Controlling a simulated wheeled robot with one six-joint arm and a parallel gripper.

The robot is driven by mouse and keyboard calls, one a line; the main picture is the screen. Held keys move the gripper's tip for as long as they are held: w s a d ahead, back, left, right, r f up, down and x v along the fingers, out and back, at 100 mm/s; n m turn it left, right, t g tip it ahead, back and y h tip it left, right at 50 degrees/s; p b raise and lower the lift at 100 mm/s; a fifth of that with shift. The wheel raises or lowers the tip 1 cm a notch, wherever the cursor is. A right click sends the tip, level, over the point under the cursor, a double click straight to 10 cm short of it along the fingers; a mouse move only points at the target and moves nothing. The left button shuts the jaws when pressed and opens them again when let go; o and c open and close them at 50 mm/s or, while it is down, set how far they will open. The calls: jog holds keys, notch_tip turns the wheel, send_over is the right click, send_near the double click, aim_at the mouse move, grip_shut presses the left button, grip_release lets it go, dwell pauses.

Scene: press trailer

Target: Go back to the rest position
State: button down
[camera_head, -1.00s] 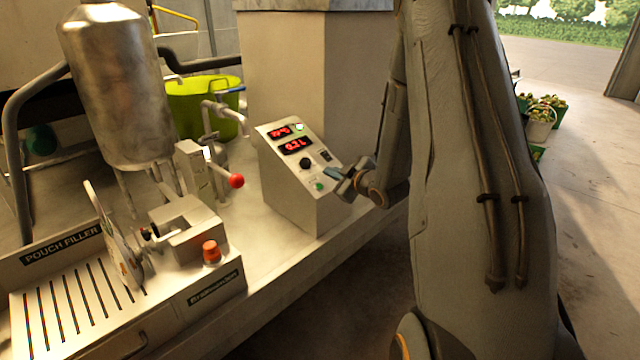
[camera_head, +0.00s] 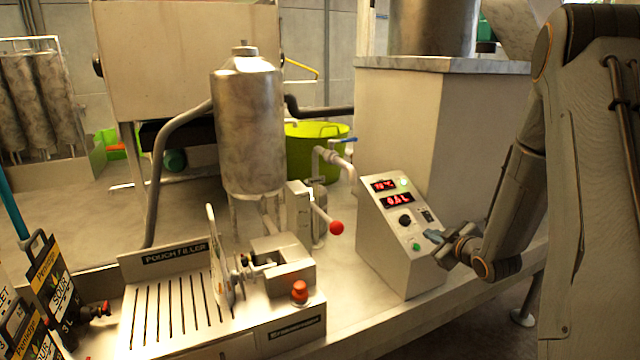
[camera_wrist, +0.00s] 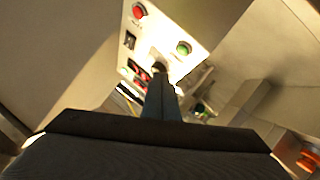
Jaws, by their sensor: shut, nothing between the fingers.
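My gripper (camera_head: 437,238) is shut and empty, at the lower right of the control panel (camera_head: 390,215) on the grey sloped box. In the head view its fingertips are close to the panel's green button (camera_head: 416,246); I cannot tell whether they touch the panel. The panel has two lit red displays, a black knob (camera_head: 405,220) and a lit green light (camera_head: 404,182). In the wrist view my shut fingers (camera_wrist: 160,90) point at the panel, with the green button (camera_wrist: 183,48) and a red button (camera_wrist: 139,11) beyond them.
The pouch filler (camera_head: 185,300) with its red button (camera_head: 299,291) stands left of the panel. A steel tank (camera_head: 250,130), a red-knobbed lever (camera_head: 336,228) and a green tub (camera_head: 315,150) are behind. A large beige block (camera_head: 400,120) rises behind the panel. Printed pouches (camera_head: 45,290) stand at far left.

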jog(key=s+a+m+g, duration=0.2)
jog(key=s+a+g, duration=0.2)
jog(key=s, duration=0.6)
jog(key=s+a+r+m+g, duration=0.1)
jog(key=s+a+m+g, duration=0.2)
jog(key=s+a, duration=0.6)
jog(key=s+a+r+m+g+h, duration=0.1)
jog(key=s+a+m+g, duration=0.2)
jog(key=s, duration=0.8)
jog(key=a+g, duration=0.2)
jog(key=a, duration=0.2)
jog(key=shift+s+r+g+b, duration=0.2)
jog(key=shift+s+g+b, duration=0.1)
jog(key=shift+b, duration=0.1)
